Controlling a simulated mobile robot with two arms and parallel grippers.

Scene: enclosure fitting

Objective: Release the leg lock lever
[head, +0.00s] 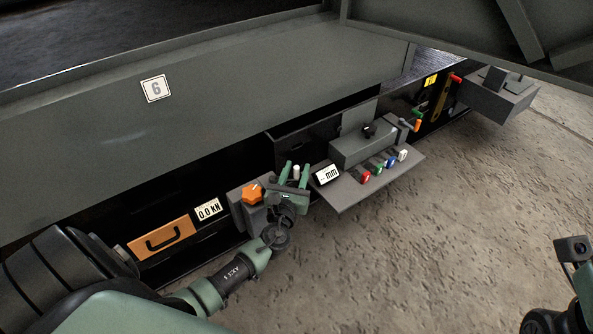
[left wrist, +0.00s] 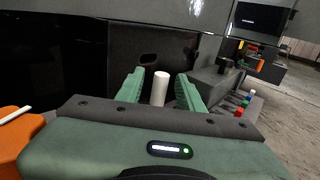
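A white upright cylinder (head: 295,171), which looks like a lever grip, stands at the enclosure's lower side. It also shows in the left wrist view (left wrist: 160,88). I cannot tell for sure that it is the leg lock lever. My left gripper (head: 294,174) is open, with one green finger on each side of the cylinder. In the left wrist view my left gripper (left wrist: 160,92) shows a gap between each finger and the cylinder. The cylinder's lower end is hidden behind the gripper body. Only part of my right arm shows at the lower right; its fingers are out of view.
An orange knob (head: 252,193) sits close left of my left gripper. The concrete floor (head: 430,240) is clear.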

